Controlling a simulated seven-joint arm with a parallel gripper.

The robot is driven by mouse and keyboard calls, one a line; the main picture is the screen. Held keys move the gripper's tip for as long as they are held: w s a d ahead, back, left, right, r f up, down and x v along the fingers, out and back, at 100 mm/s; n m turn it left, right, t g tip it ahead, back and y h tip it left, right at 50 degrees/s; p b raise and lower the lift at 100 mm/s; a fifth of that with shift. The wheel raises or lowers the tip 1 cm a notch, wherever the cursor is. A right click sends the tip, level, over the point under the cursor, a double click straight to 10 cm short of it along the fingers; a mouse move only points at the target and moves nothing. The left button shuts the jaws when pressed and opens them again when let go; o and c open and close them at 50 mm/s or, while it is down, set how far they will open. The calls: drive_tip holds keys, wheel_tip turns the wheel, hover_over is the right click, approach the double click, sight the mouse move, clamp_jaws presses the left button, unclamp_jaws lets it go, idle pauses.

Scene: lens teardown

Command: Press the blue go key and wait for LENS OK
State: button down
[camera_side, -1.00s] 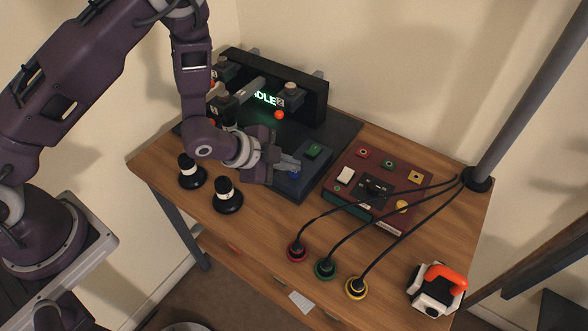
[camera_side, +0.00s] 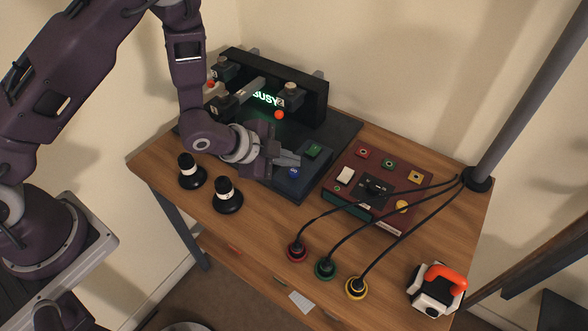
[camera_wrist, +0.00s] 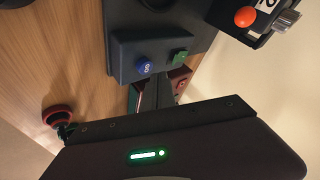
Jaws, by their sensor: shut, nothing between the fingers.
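The blue go key (camera_side: 293,173) sits on the sloped front panel of the dark test station, next to a green key (camera_side: 314,150). The station display (camera_side: 265,98) reads "BUSY" in green letters, partly covered by a clamp. My gripper (camera_side: 298,160) is shut and empty, just above and behind the blue key, apart from it.
A maroon box (camera_side: 345,197) with sockets and a white switch stands right of the station. Red, green and yellow plugs (camera_side: 325,268) with black cables lie in front. Two black knobbed stands (camera_side: 228,196) are at left. An orange-handled white block (camera_side: 437,290) sits at front right.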

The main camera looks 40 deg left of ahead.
sight(290, 171)
drive_tip(key=shift+r, duration=2.5)
drive_tip(key=shift+a+r, duration=0.1)
drive_tip(key=shift+r, duration=0.2)
drive_tip(key=s+a+r+n+y, duration=0.25)
drive_tip(key=a+r+n, duration=0.2)
drive_tip(key=r, duration=0.35)
drive_tip(key=s+a+r+n+y, duration=0.1)
drive_tip(key=s+a+r+n, duration=0.3)
drive_tip(key=r, duration=0.4)
drive_tip(key=s+a+r+n+g, duration=0.1)
drive_tip(key=s+r+n, duration=0.1)
drive_tip(key=s, duration=0.8)
drive_tip(key=s+a+r+n+g, duration=0.1)
drive_tip(key=s+r+n, duration=0.2)
drive_tip(key=s, duration=0.7)
drive_tip(key=shift+s+a+r+g, duration=0.3)
drive_tip(key=shift+s+r+g, duration=0.1)
drive_tip(key=c, duration=2.1)
unclamp_jaws()
